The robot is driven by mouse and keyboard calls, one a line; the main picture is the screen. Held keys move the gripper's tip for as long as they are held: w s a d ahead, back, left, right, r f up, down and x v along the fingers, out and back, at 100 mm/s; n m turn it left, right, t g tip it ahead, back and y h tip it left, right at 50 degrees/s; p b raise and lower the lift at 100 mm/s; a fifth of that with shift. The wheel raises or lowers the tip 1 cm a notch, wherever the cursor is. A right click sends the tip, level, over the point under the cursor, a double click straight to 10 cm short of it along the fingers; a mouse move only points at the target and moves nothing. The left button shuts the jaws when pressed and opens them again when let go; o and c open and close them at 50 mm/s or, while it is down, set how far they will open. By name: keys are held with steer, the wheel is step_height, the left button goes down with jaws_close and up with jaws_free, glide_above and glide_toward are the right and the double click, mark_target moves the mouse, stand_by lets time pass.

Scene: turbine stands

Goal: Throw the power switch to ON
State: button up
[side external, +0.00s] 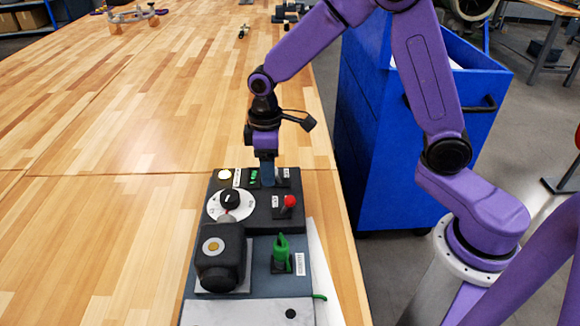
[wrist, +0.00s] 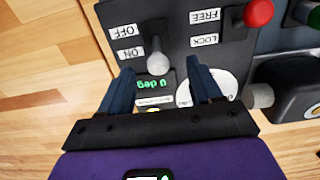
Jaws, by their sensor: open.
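The power switch (wrist: 157,63) is a short lever with a pale grey knob in the wrist view. Its knob lies beside the ON label (wrist: 130,54), and the OFF label (wrist: 122,31) is farther up. The lever appears tilted toward the ON side. My gripper (wrist: 160,68) is open, with one blue-grey finger on each side of the knob. No clear contact shows. In the side external view my gripper (side external: 267,180) points down at the far end of the dark control panel (side external: 258,215), and its fingers hide the switch.
A red-knobbed lever (side external: 290,201) with FREE and LOCK labels stands close by. A white dial (side external: 231,204), a black block (side external: 220,258) and a green lever (side external: 281,252) are nearer the camera. The wooden table (side external: 120,150) is clear to the left. A blue cabinet (side external: 375,130) stands right.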

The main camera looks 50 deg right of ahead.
steer(key=shift+r, duration=2.95)
steer(key=shift+s, duration=0.1)
steer(key=shift+s+r, duration=0.1)
steer(key=shift+s, duration=0.25)
steer(key=s+d+n, duration=0.1)
steer(key=s+d, duration=0.2)
steer(key=s, duration=1)
steer(key=s+d+n, duration=0.2)
steer(key=s+d, duration=0.2)
steer(key=s, duration=0.9)
steer(key=shift+r+n, duration=0.3)
steer(key=shift+r, duration=0.05)
